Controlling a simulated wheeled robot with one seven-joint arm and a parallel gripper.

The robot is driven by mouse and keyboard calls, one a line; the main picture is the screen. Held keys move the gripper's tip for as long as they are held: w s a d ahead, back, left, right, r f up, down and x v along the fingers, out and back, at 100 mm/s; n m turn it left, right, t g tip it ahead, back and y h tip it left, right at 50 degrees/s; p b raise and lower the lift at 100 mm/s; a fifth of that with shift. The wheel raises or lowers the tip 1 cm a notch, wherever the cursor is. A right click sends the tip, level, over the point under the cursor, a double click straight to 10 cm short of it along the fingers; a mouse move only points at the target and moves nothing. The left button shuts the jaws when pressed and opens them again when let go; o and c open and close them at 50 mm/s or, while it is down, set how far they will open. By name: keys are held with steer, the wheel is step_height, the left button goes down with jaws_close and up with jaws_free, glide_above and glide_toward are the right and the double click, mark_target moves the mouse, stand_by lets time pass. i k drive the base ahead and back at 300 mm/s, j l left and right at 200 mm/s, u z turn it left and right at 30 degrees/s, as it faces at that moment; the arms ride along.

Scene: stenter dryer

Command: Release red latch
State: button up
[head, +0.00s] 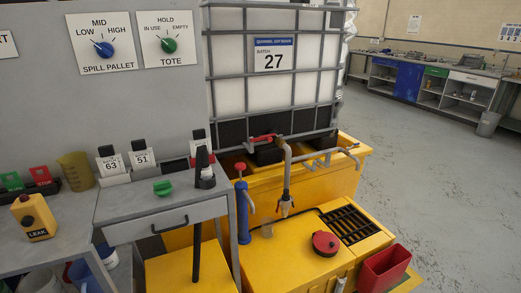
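No part is labelled as the red latch. A red lever (262,138) sits on top of the black outlet valve (267,154) at the foot of the caged white tote (275,85). A grey pipe (287,172) bends down from near the valve to a nozzle. A round red cap with a dark knob (325,243) lies on the front deck of the yellow spill pallet (260,268). A blue hand pump with a red top (242,205) stands left of the pipe. My gripper is not in view.
A grey bench (160,210) with a drawer, number cards and a green knob (162,187) stands at left. A yellow LEAK box (33,217) is further left. A red bin (384,270) stands at the pallet's front right. The floor (430,170) at right is clear.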

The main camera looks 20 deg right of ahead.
mark_target(269, 139)
steer(key=i+j+z, duration=0.1)
steer(key=i, duration=0.25)
steer(key=i+j+z, duration=0.1)
steer(key=i, duration=0.25)
steer(key=i+j, duration=0.1)
steer(key=i, duration=0.5)
steer(key=i+z, duration=0.1)
steer(key=i, duration=0.55)
